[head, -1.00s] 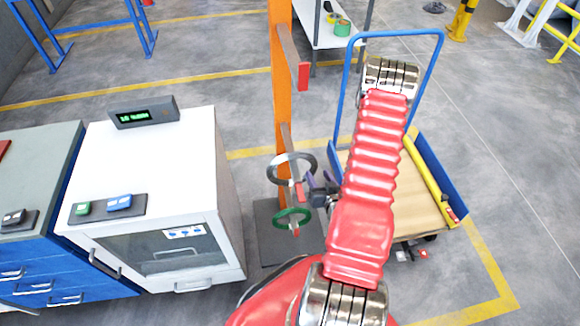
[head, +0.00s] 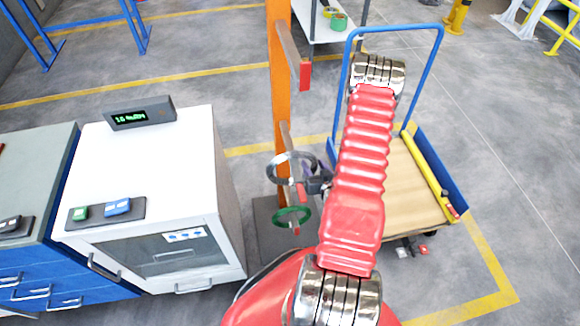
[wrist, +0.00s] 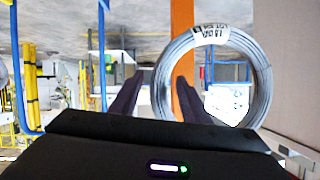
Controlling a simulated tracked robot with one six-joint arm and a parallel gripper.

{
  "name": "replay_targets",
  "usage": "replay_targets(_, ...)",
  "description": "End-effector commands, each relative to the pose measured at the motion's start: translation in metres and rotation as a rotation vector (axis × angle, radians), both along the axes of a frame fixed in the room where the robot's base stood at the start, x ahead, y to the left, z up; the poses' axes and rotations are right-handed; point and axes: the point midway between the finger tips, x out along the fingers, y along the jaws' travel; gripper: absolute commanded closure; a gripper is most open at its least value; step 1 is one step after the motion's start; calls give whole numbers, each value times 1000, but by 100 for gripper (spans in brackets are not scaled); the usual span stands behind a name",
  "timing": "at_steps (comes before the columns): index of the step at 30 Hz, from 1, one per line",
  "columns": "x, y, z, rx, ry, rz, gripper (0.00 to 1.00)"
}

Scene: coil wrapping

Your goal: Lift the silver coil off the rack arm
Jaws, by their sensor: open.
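The silver coil (head: 269,169) hangs as a ring on the lower arm of the orange rack in the head view. In the wrist view the coil (wrist: 264,85) fills the right of centre, with a white label on its upper rim. My gripper (head: 307,180) is at the coil's right side, partly hidden by my arm. In the wrist view my gripper (wrist: 158,95) is open, its dark fingers apart. The coil's left rim shows between the fingers, and the right finger crosses its hole. Contact with the coil cannot be told.
A green coil (head: 292,216) hangs below the silver one. The orange rack post (head: 284,100) stands close behind, with a red-tipped upper arm (head: 305,76). A white cabinet (head: 150,170) is to the left. A blue-handled cart (head: 412,190) is to the right, partly behind my arm.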

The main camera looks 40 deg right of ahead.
Motion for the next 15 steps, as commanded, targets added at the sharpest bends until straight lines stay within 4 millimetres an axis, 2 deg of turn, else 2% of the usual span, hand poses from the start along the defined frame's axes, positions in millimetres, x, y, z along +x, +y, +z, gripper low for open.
replay_targets(15, -4, -4, 0, 1, 0, -12, 58)
